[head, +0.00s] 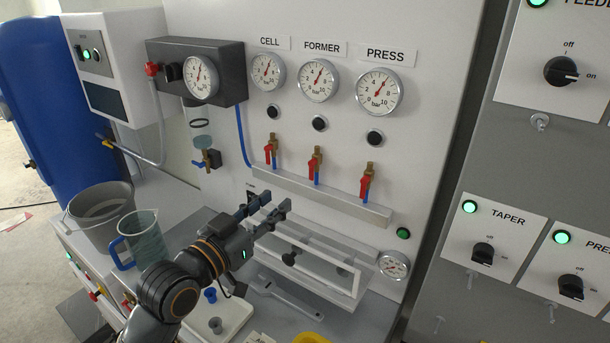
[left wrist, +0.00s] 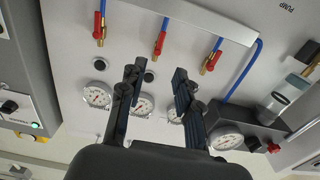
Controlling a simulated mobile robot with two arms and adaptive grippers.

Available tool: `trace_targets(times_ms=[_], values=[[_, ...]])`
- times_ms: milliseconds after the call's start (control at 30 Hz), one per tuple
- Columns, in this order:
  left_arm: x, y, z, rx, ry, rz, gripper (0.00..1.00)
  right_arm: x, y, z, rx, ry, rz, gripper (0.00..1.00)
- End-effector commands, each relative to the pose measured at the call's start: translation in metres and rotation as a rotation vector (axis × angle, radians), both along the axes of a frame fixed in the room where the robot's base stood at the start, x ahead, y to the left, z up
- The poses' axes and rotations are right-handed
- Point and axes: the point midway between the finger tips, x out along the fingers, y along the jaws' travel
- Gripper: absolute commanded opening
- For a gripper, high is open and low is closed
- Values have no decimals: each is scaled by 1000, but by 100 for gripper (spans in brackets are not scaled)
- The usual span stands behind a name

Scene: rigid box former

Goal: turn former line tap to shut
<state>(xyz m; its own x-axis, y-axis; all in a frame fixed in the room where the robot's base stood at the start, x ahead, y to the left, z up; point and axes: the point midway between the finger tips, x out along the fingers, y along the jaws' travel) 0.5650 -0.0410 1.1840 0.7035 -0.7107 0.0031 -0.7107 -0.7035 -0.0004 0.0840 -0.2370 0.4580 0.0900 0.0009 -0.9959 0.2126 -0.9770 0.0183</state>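The former line tap (head: 314,166) is the middle one of three brass taps with red handles, below the FORMER label and gauge (head: 318,80). Its red handle points down, roughly along its pipe. In the left wrist view, which is upside down, the former tap (left wrist: 158,44) shows just beyond the fingertips. My left gripper (head: 275,203) is open and empty, below and left of the tap in the head view and apart from it. Its two spread fingers (left wrist: 160,72) also show in the left wrist view. My right gripper is not in view.
The cell tap (head: 271,151) and press tap (head: 366,182) stand on either side, handles also down. A grey ledge (head: 330,201) runs under the taps. A white frame (head: 310,262) is below the gripper. A jug (head: 143,238) and bucket (head: 100,210) stand at left.

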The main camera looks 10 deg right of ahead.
Motion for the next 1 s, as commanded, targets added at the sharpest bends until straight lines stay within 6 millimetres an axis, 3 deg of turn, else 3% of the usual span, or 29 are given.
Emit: trace_targets(times_ms=[500,700,1000], values=[[68,-69,2,2,2,1,33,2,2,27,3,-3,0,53],[80,-81,1,1,1,2,33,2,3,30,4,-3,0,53],[83,-84,0,1,1,2,33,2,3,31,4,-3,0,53]])
